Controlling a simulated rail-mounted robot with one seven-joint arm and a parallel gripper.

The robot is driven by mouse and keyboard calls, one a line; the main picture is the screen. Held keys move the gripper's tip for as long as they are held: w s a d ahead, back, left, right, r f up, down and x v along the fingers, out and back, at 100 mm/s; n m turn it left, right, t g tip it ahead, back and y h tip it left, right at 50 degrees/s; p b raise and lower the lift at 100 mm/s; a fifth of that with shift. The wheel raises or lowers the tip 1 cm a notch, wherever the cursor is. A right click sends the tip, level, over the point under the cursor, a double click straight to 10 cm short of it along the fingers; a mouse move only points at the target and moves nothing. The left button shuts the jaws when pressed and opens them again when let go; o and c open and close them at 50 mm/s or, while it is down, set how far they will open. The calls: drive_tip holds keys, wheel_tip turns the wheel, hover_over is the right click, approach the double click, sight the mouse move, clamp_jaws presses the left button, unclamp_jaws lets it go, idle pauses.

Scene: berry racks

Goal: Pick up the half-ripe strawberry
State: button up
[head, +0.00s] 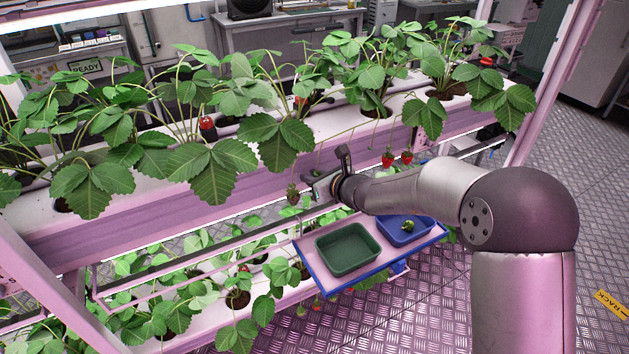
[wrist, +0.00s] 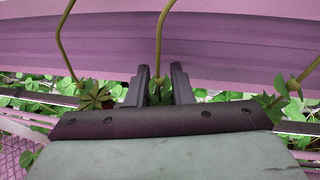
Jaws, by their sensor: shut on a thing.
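My gripper (head: 316,188) is at the front of the upper white trough, below its edge. In the wrist view my gripper (wrist: 162,88) has its two dark fingers on either side of a strawberry with a green leafy cap (wrist: 160,94). Its stem rises from between the fingers. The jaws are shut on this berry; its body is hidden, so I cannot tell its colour. A dull brownish-green strawberry (head: 293,193) hangs just left of my gripper. Two red strawberries (head: 388,159) hang to the right, beyond my wrist.
Berry stems with green caps hang on the left (wrist: 94,96) and right (wrist: 292,86) of the gripper. A tray below holds an empty green bin (head: 347,262) and a blue bin (head: 390,236) with a green item. Lower plants (head: 165,300) crowd the left.

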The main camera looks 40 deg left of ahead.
drive_tip(key=s+d+b, duration=0.1)
drive_tip(key=d, duration=0.4)
drive_tip(key=s+d, duration=0.1)
drive_tip(key=d, duration=0.5)
drive_tip(key=s+d+b, duration=0.1)
drive_tip(key=s+d, duration=0.1)
drive_tip(key=d, duration=0.4)
drive_tip(key=shift+s+d+b, duration=0.1)
drive_tip(key=shift+b, duration=0.2)
drive_tip(key=shift+c, duration=0.2)
drive_tip(key=shift+d, duration=0.15)
drive_tip(key=shift+s+d+b, duration=0.1)
drive_tip(key=shift+s+d, duration=0.25)
drive_tip(key=shift+d, duration=0.4)
drive_tip(key=shift+s+d+b, duration=0.1)
drive_tip(key=shift+s+d, duration=0.3)
drive_tip(key=shift+d, duration=0.35)
drive_tip(key=shift+s+d+b, duration=0.1)
drive_tip(key=shift+s+d, duration=0.25)
drive_tip(key=shift+d, duration=0.4)
